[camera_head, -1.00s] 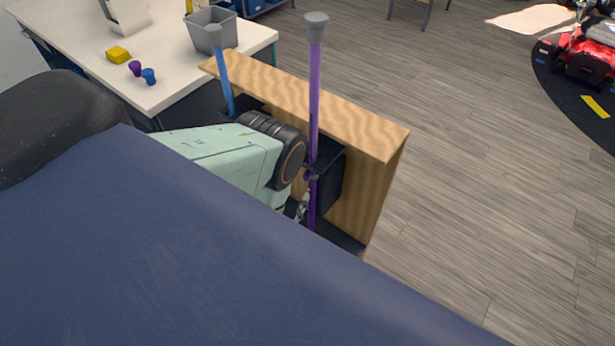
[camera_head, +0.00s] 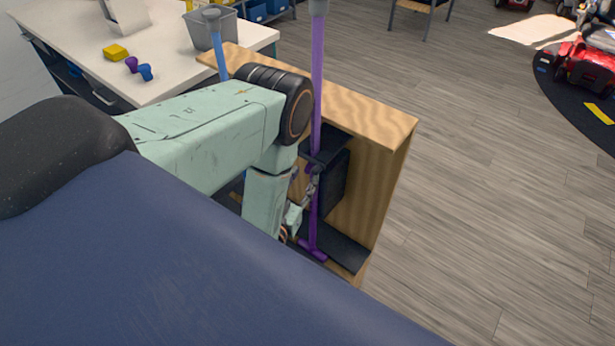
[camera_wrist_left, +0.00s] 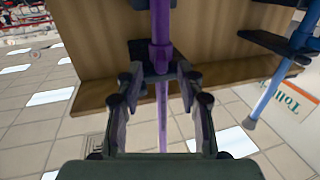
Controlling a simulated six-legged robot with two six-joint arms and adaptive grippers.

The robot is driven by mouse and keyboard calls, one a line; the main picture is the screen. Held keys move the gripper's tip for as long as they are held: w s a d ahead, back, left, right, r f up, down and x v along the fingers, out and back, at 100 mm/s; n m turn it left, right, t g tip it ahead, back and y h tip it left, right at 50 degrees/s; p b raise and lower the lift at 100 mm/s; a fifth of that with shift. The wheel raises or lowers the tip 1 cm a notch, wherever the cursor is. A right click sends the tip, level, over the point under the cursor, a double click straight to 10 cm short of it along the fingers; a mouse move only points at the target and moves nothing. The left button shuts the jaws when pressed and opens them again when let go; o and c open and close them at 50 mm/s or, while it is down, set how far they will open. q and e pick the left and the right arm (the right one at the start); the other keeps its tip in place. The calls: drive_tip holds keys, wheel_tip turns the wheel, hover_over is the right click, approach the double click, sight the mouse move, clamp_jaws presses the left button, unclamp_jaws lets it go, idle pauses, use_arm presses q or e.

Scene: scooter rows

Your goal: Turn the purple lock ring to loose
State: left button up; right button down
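A tall purple scooter pole (camera_head: 317,80) stands at the near face of a wooden rack (camera_head: 375,160), and it also shows in the wrist view (camera_wrist_left: 160,18). The purple lock ring (camera_wrist_left: 160,56) is a thicker collar on this pole, beside a black bracket. In the head view it is small and partly hidden by my gripper. My left gripper (camera_head: 311,188) is at the pole, close to the bracket. In the wrist view my gripper (camera_wrist_left: 162,82) is open, with a finger on each side of the pole near the ring and gaps visible. My right gripper is not in view.
A blue pole (camera_head: 222,66) stands left of the purple one, close to my left arm. A white table (camera_head: 190,75) behind holds a grey bin (camera_head: 211,32), a yellow block (camera_head: 116,52) and small purple and blue pieces. Floor right of the rack is clear.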

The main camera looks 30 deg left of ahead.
sight(307, 172)
use_arm(q)
drive_tip(key=shift+w+a+f+b, duration=0.1)
drive_tip(key=shift+w+f+b, duration=0.05)
drive_tip(key=shift+w+b, duration=0.15)
drive_tip(key=shift+w+a+f+b, duration=0.1)
drive_tip(key=shift+w+b, duration=0.05)
drive_tip(key=shift+w, duration=0.25)
drive_tip(key=shift+w+a+r+p, duration=0.1)
drive_tip(key=shift+w+p, duration=0.05)
drive_tip(key=shift+w, duration=0.25)
drive_tip(key=shift+w+a+r+p, duration=0.1)
drive_tip(key=shift+w+p, duration=0.05)
drive_tip(key=shift+w, duration=0.25)
drive_tip(key=shift+d+r, duration=0.1)
drive_tip(key=shift+w, duration=0.15)
